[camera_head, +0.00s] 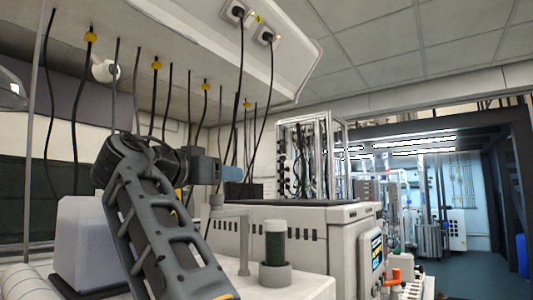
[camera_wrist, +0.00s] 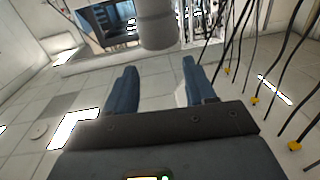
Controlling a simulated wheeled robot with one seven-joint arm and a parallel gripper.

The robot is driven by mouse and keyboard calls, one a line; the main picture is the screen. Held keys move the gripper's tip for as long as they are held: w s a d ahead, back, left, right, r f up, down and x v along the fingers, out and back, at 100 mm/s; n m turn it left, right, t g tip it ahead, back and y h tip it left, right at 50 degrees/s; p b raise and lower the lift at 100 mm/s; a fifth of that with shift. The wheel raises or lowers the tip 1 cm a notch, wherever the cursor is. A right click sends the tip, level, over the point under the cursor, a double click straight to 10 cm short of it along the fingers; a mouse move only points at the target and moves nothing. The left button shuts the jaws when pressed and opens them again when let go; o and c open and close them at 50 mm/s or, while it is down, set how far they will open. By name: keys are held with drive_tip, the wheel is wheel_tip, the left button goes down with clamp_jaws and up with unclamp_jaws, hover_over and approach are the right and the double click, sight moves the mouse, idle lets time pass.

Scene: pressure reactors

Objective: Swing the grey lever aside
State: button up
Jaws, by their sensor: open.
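The grey lever (camera_head: 229,211) is a short horizontal arm on an upright grey post, on the white machine top in the head view. A stubby upright end shows at its left. My gripper (camera_head: 238,173) points to the right above the lever and looks apart from it. Its two blue fingers are open with nothing between them in the wrist view (camera_wrist: 162,78). A grey cylinder (camera_wrist: 157,25) shows beyond the fingertips there; I cannot tell whether it is part of the lever.
A dark green cylinder with a white cap (camera_head: 275,240) stands in a grey holder right of the lever. A white box-shaped machine (camera_head: 310,222) stands behind it. A translucent container (camera_head: 82,240) is at the left. Black cables (camera_head: 240,85) hang from above, behind my arm.

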drive_tip(key=s+d+r+b, duration=0.2)
drive_tip(key=d+r, duration=0.4)
drive_tip(key=d, duration=0.4)
drive_tip(key=shift+d, duration=0.35)
drive_tip(key=shift+s, duration=0.1)
